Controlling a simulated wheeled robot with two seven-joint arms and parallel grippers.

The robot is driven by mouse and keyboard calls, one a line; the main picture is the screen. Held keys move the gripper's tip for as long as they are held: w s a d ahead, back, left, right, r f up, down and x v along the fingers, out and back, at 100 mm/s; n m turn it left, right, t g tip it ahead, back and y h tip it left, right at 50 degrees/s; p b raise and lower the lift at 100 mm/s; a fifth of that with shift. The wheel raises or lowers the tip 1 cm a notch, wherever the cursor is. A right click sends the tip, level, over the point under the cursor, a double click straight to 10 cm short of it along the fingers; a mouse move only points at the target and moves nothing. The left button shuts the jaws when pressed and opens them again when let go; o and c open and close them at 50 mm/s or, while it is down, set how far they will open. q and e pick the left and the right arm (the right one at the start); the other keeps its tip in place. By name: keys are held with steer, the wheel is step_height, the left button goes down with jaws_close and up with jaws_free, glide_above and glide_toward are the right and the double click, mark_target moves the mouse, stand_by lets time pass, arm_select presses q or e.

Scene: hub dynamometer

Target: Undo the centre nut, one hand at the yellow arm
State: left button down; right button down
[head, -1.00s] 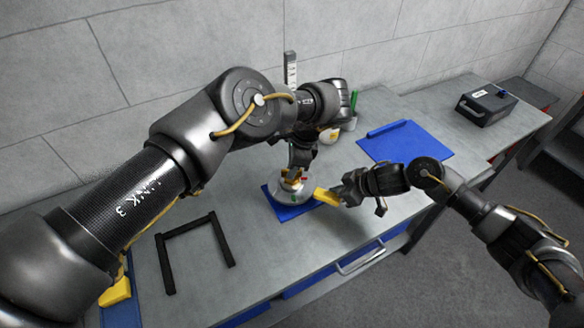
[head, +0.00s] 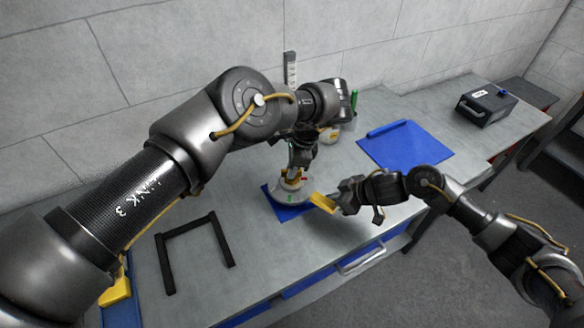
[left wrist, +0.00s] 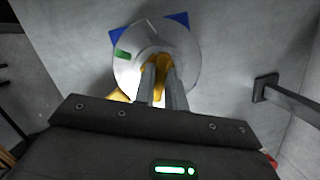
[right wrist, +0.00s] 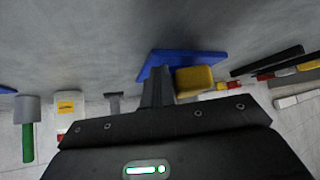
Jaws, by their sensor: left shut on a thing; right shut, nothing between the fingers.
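The hub unit is a round white disc (head: 281,196) on a blue base (head: 290,213), with a green mark and a yellow centre. The disc also shows in the left wrist view (left wrist: 128,72). My left gripper (head: 296,172) points down at the centre and is shut on the centre nut (left wrist: 158,62), which its fingers mostly hide. The yellow arm (head: 322,202) sticks out from the disc towards the right. My right gripper (head: 338,207) is shut and empty beside its outer end. In the right wrist view the yellow arm's end (right wrist: 194,80) is just right of the fingers; contact is unclear.
A black frame (head: 190,250) lies on the bench left of the hub. A blue mat (head: 405,146) and a dark box (head: 486,104) are at the right. A green-handled thing (head: 353,103) stands behind. The bench between hub and mat is clear.

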mark_target(332, 206)
arm_select(q)
steer(key=shift+s+a+f, duration=0.1)
steer(key=shift+s+f, duration=0.05)
arm_select(e)
steer(key=shift+s+a, duration=0.15)
steer(key=shift+s, duration=0.1)
steer(key=shift+s+a, duration=0.8)
steer(key=shift+s, duration=0.3)
steer(key=shift+s+a, duration=0.1)
steer(key=shift+s+a, duration=0.85)
steer(key=shift+a, duration=0.25)
arm_select(q)
steer(key=c, duration=1)
jaws_free()
steer(key=shift+a, duration=0.1)
steer(key=shift+o, duration=0.4)
